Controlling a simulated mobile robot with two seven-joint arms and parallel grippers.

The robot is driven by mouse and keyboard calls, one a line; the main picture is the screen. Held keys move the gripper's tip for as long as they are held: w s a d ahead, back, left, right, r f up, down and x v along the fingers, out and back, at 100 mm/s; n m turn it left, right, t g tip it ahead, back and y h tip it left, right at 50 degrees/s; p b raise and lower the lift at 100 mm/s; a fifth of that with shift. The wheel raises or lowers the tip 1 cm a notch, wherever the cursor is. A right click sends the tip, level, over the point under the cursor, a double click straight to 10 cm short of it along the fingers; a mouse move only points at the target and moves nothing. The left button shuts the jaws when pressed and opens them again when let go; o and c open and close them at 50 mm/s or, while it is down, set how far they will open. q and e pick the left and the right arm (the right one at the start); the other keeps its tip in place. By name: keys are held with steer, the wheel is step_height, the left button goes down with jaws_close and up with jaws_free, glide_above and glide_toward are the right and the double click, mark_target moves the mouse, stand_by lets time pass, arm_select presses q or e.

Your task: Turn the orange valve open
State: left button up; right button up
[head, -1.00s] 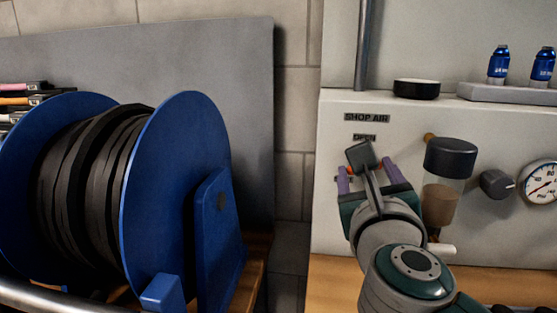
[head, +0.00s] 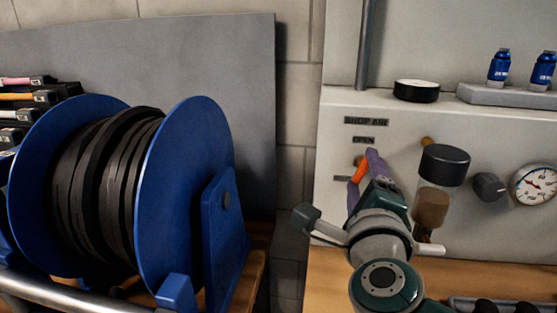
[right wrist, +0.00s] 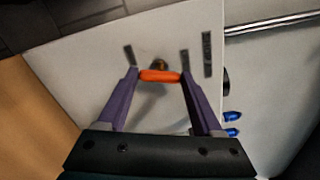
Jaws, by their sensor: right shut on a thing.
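The orange valve handle (head: 359,171) is on the pale panel, just below the OPEN label (head: 363,140). It stands steeply tilted in the head view, partly hidden by my gripper. In the right wrist view the orange handle (right wrist: 160,76) lies lengthwise between the two purple fingertips, with a brass fitting (right wrist: 159,63) behind it. My right gripper (head: 364,176) is shut on the handle, one finger near its upper end and one near its lower end. The right gripper also shows in the right wrist view (right wrist: 160,77). My left gripper is out of view.
A clear-bowled filter with a dark cap (head: 446,165), a dark knob (head: 489,187) and a gauge (head: 537,184) sit right of the valve. A black round dish (head: 416,90) stands on the panel's top ledge. A blue hose reel (head: 190,190) stands at the left.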

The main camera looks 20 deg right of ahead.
steer(key=shift+n+p, duration=0.5)
steer(key=shift+n, duration=1.5)
steer(key=o, duration=1.4)
steer(key=shift+c, duration=0.2)
steer(key=shift+s+a+p, duration=0.2)
steer(key=shift+s+p, duration=0.1)
steer(key=shift+s, duration=0.1)
steer(key=p+v, duration=0.2)
steer(key=v, duration=0.7)
